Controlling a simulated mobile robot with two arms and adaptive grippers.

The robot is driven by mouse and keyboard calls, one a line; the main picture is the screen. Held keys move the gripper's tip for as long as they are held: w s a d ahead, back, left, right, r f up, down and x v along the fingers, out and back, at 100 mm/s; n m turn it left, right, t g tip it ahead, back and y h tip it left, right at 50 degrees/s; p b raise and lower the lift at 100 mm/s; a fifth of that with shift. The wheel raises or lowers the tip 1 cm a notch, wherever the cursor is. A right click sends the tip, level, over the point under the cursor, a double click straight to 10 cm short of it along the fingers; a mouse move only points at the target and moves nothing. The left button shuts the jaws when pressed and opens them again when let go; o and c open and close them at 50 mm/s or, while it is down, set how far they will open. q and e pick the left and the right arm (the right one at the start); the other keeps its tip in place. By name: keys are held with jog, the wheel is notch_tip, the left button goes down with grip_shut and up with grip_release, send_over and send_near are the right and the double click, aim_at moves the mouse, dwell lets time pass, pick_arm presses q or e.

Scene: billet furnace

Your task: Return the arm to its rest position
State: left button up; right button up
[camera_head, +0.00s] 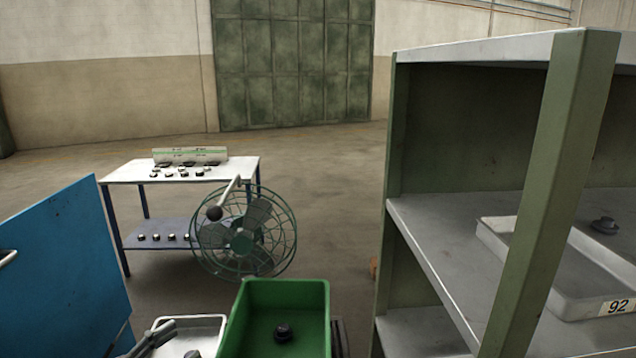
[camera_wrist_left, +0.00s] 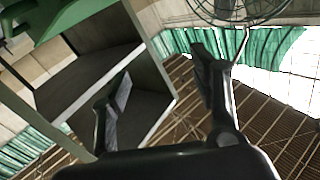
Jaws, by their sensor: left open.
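My left gripper (camera_head: 160,336) shows at the bottom left of the head view, dark grey, in front of the white tray's left part. Most of its arm is out of the picture. In the left wrist view its two dark fingers (camera_wrist_left: 160,88) stand wide apart, with nothing between them. The wrist view is steeply tilted and shows part of a green-framed shelf and the wire guard of a fan behind the fingers. My right gripper is not in view.
A green bin (camera_head: 320,300) holding a dark knob-like part (camera_head: 284,332) stands right of a white tray (camera_head: 214,326). A blue panel (camera_head: 65,270) is at left. A fan (camera_head: 243,240) and table (camera_head: 125,174) stand behind. A tall shelf (camera_head: 560,180) fills the right.

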pick_arm(q)
jog(key=s+a+f+n+g+y, duration=0.1)
jog(key=s+a+f+n+y, duration=0.3)
jog(key=s+f+n+y, duration=0.8)
jog(key=s+d+f+m+g+h, duration=0.1)
jog(key=s+d+f+m+g, duration=0.15)
jog(key=s+d+g, duration=0.4)
jog(key=s+d+f+m+g, duration=0.2)
jog(key=s+d+f+g, duration=0.15)
jog(key=s, duration=0.65)
notch_tip(320, 180, down, 30)
jog(key=s+g+b, duration=0.1)
jog(key=b, duration=0.4)
jog(key=s+a+f+g+b, duration=0.1)
jog(key=s+f+b, duration=0.4)
jog(key=s+f, duration=1.2)
notch_tip(320, 180, down, 5)
jog(key=shift+s+a+g, duration=0.3)
jog(key=shift+s+a, duration=0.1)
jog(key=shift+a, duration=0.3)
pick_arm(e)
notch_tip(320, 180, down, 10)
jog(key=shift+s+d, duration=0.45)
pick_arm(q)
jog(key=shift+c, duration=0.5)
